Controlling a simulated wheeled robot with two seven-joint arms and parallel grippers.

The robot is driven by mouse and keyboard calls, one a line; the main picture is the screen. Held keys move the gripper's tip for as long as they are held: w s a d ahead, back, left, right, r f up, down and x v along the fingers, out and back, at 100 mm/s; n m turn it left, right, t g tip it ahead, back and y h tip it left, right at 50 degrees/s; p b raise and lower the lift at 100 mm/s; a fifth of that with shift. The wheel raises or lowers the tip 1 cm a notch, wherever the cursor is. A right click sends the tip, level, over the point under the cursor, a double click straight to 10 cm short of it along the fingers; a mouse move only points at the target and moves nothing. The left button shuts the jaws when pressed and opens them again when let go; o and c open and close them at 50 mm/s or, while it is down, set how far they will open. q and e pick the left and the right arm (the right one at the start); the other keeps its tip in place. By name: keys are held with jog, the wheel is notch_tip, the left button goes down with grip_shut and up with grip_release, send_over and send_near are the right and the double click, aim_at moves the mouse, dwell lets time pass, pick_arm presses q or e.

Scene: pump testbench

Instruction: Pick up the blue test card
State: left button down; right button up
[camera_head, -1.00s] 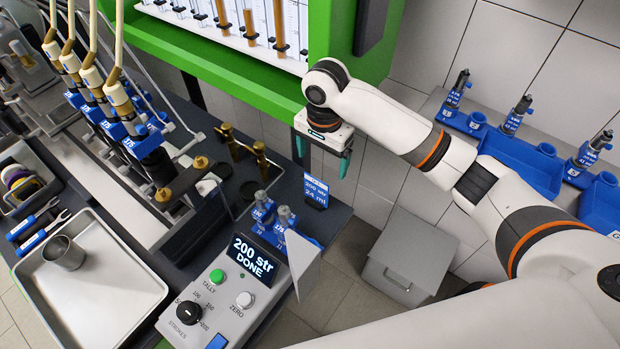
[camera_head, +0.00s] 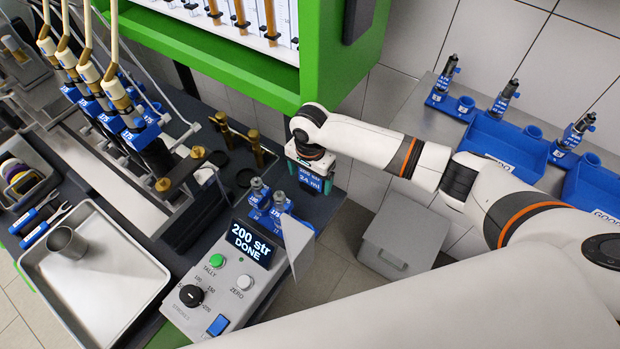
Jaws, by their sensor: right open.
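The blue test card (camera_head: 311,181) with white lettering, "200 str 24 ml", stands at the right edge of the dark bench, behind the control box. My right gripper (camera_head: 311,184) is lowered over the card from above. Its two teal-tipped fingers are open, one on the left and one on the right of the card. The gripper body hides the card's top edge. I cannot tell whether the fingers touch it. My left gripper is not in view.
The control box (camera_head: 225,284) reading "200 str DONE" stands in front of the card. Blue-based nozzles (camera_head: 268,200) and a pale upright plate (camera_head: 297,240) are close by. A metal tray (camera_head: 92,290) lies left. A grey lidded bin (camera_head: 400,240) stands right, below bench level.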

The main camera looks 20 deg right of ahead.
jog(key=c, duration=1.1)
jog(key=shift+o, duration=0.2)
jog(key=shift+r, duration=0.15)
